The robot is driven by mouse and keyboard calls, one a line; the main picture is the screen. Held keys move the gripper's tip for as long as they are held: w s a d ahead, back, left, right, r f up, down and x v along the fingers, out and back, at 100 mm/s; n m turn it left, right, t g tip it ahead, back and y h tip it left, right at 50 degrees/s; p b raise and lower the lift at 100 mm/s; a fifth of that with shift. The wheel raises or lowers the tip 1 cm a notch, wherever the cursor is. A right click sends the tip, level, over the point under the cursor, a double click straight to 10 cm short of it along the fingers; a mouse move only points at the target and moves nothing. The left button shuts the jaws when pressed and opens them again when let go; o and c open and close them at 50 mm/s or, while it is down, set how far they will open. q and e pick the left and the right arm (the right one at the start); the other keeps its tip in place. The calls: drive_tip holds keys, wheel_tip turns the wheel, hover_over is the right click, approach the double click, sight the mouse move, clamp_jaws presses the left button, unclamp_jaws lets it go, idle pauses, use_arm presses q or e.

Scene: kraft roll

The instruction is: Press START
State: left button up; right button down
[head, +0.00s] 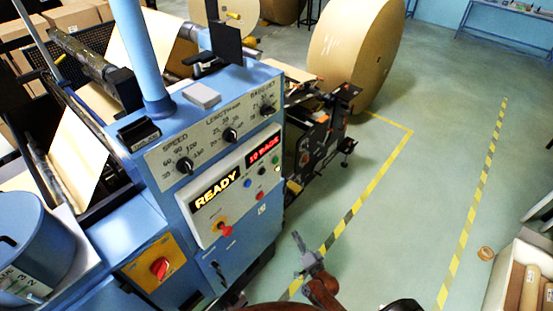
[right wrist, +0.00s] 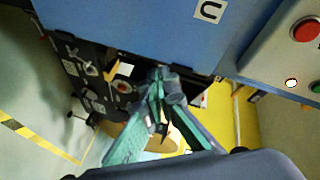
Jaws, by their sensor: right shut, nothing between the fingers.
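The control panel (head: 235,190) on the blue machine shows a lit READY display (head: 215,194) and a red display (head: 264,149). Several small buttons sit at its right, with a green one (head: 276,160) near the right edge; their labels are too small to read. The green button also shows at the right edge of the right wrist view (right wrist: 316,87), below a red button (right wrist: 306,29). My right gripper (head: 297,238) is shut and empty, right of and below the panel, apart from it. Its fingers meet at the tips in the wrist view (right wrist: 160,82). My left gripper is not in view.
A red mushroom knob (head: 225,229) sticks out of the panel. Rotary dials (head: 230,135) sit above, and a red switch (head: 159,267) is at lower left. A large kraft roll (head: 350,50) stands behind. Open floor (head: 430,150) with striped tape lies to the right.

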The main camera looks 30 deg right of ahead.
sight(275, 160)
drive_tip(key=w+d+r+m+t+h+p, duration=0.1)
drive_tip(key=r+m, duration=0.5)
drive_tip(key=r, duration=1)
drive_tip(key=w+d+r+m+t+h+p, duration=0.1)
drive_tip(key=r+m, duration=0.5)
drive_tip(key=r, duration=1.1)
drive_tip(key=w+t+h+p, duration=0.1)
drive_tip(key=w+t+h, duration=0.1)
drive_tip(key=t+h, duration=0.1)
drive_tip(key=shift+w+d+r+t+h, duration=0.25)
drive_tip(key=shift+d+t+h, duration=0.05)
drive_tip(key=shift+d+t, duration=0.1)
drive_tip(key=w+a+b, duration=0.1)
drive_tip(key=w+a, duration=0.2)
drive_tip(key=w, duration=0.5)
drive_tip(key=shift+a, duration=0.2)
drive_tip(key=shift+w, duration=0.2)
drive_tip(key=shift+w+a, duration=0.15)
drive_tip(key=shift+w, duration=0.15)
